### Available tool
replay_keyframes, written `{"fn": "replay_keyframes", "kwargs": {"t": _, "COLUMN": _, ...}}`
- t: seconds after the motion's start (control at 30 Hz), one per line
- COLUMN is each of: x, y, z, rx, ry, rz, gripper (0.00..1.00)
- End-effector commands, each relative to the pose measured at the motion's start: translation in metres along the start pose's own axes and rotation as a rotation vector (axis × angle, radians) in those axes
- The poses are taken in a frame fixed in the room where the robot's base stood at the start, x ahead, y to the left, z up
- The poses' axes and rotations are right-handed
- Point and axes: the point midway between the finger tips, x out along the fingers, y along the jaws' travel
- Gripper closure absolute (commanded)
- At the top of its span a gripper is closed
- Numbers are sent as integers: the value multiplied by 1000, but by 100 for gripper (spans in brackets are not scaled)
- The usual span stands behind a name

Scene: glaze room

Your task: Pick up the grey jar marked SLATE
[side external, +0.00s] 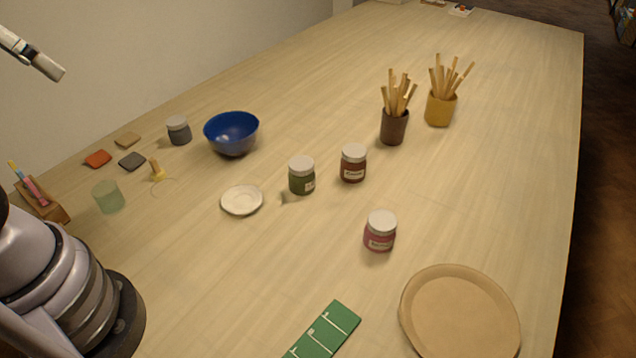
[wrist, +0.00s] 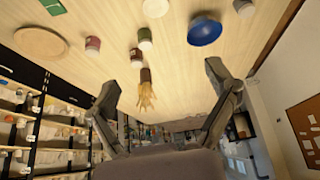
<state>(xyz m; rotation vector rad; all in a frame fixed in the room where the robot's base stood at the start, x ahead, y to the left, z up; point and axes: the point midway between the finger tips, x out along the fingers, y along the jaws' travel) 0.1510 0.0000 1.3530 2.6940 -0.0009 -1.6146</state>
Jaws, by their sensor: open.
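A grey jar (side external: 179,131) with a whitish lid stands upright near the back left of the table in the side view, left of a blue bowl (side external: 231,134). No label can be read on it. In the wrist view the grey jar (wrist: 243,9) shows at the top edge, partly cut off, right of the blue bowl (wrist: 204,30). My gripper (wrist: 161,84) is open in the wrist view, its two fingers wide apart with nothing held between them. It is well apart from the grey jar. The side view does not clearly show my gripper.
A green jar (side external: 302,176), brown jar (side external: 353,164) and red jar (side external: 380,231) stand mid-table. A saucer (side external: 242,200) lies near the bowl. Tool cups (side external: 394,127) stand behind. Small tiles (side external: 132,161) and a brush (side external: 157,170) lie near the grey jar.

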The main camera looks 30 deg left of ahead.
Motion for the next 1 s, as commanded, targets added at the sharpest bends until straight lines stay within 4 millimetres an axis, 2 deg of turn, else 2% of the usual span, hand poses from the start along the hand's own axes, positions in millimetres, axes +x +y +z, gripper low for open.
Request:
{"fn": "replay_keyframes", "kwargs": {"t": 0.3, "x": 0, "y": 0, "z": -1, "rx": 0, "ry": 0, "rz": -1, "gripper": 14}}
{"fn": "replay_keyframes", "kwargs": {"t": 0.4, "x": 0, "y": 0, "z": -1, "rx": 0, "ry": 0, "rz": -1, "gripper": 8}}
{"fn": "replay_keyframes", "kwargs": {"t": 0.73, "x": 1, "y": 0, "z": -4, "rx": -18, "ry": -14, "rz": 4, "gripper": 8}}
{"fn": "replay_keyframes", "kwargs": {"t": 0.87, "x": 10, "y": 3, "z": -18, "rx": -130, "ry": -106, "rz": 44, "gripper": 8}}
{"fn": "replay_keyframes", "kwargs": {"t": 1.0, "x": 36, "y": 6, "z": -50, "rx": -372, "ry": -276, "rz": 138, "gripper": 8}}
